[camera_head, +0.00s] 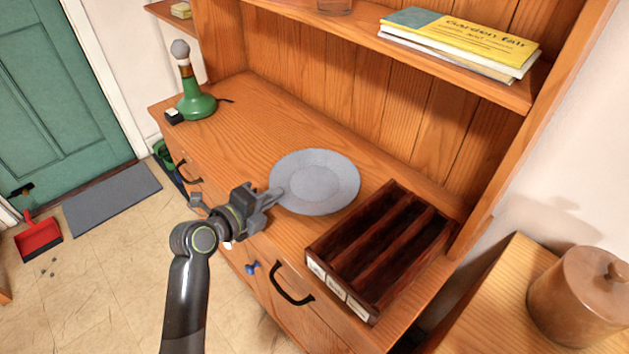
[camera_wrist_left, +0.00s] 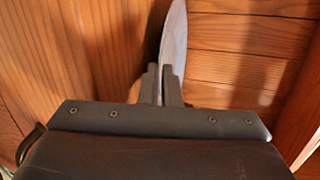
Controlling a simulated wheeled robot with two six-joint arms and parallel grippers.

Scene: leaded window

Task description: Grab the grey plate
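The grey plate (camera_head: 318,178) is round and shows near the middle of the wooden dresser's top (camera_head: 255,125). My left gripper (camera_head: 276,194) is at the plate's left rim. In the left wrist view the plate (camera_wrist_left: 175,45) shows edge-on, and its rim runs down between the two fingertips (camera_wrist_left: 164,85). The fingers are close together, with the rim pinched between them. I cannot tell whether the plate is flat on the wood or slightly raised. My right gripper is not in view.
A dark wooden divided tray (camera_head: 380,250) stands right of the plate. A green lamp base (camera_head: 195,100) stands at the back left. A shelf with books (camera_head: 460,45) hangs above. A brown lidded pot (camera_head: 580,300) is at lower right. The wood between lamp and plate is clear.

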